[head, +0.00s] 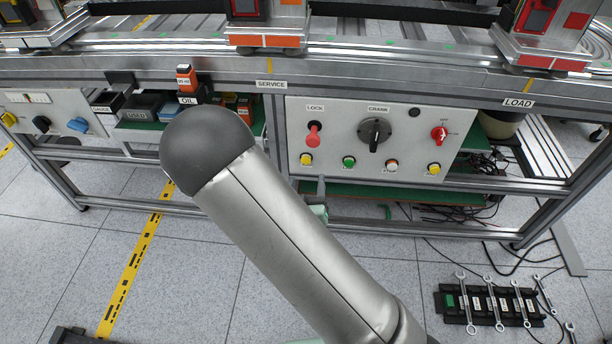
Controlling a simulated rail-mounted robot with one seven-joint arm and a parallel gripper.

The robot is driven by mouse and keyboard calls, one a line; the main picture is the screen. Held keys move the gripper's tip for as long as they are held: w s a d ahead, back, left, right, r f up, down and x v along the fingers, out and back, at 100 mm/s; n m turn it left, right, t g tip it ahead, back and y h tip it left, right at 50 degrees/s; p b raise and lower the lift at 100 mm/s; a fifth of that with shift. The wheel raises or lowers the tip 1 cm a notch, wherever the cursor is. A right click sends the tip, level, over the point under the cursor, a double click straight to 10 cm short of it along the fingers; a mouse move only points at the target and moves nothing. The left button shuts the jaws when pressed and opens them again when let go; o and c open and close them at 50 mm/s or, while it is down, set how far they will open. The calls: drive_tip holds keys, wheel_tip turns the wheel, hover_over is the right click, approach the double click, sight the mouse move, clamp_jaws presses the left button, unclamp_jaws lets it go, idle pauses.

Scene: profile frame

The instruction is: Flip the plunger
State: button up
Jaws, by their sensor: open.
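The likely plunger is a red, upright handle (313,134) under the LOCK label on the light grey control panel (345,150). It stands out from the panel with its rounded end down. My arm link crosses the middle of the view and hides most of what lies behind it. A small grey and pale green part, seemingly of my gripper (319,203), shows past the arm's right edge, below the panel and apart from the red handle. Its fingertips cannot be made out clearly.
A black CRANK knob (375,134), a red rotary switch (439,134) and several coloured buttons share the panel. Bins (145,108) and an OIL holder (188,98) stand left. A wrench rack (490,306) lies on the floor at right, near loose cables.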

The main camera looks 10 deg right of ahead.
drive_tip(key=shift+s+p, duration=0.7)
drive_tip(key=shift+p, duration=0.2)
drive_tip(key=s+r+m+g+y+p, duration=0.25)
drive_tip(key=r+g+y+p, duration=0.25)
drive_tip(key=r+g+p, duration=0.55)
drive_tip(key=s+d+r+n+g+p, duration=0.1)
drive_tip(key=s+d+r+g, duration=0.2)
drive_tip(key=s+r, duration=0.5)
drive_tip(key=s+d+r+n+g+h+p, duration=0.1)
drive_tip(key=s+d+r+g+p, duration=0.1)
drive_tip(key=s+d+r, duration=0.3)
drive_tip(key=s+r+g, duration=0.1)
drive_tip(key=s+r, duration=0.2)
drive_tip(key=s, duration=0.1)
drive_tip(key=shift+s+d+r+g, duration=0.15)
drive_tip(key=shift+r+g, duration=0.2)
drive_tip(key=shift+r, duration=0.05)
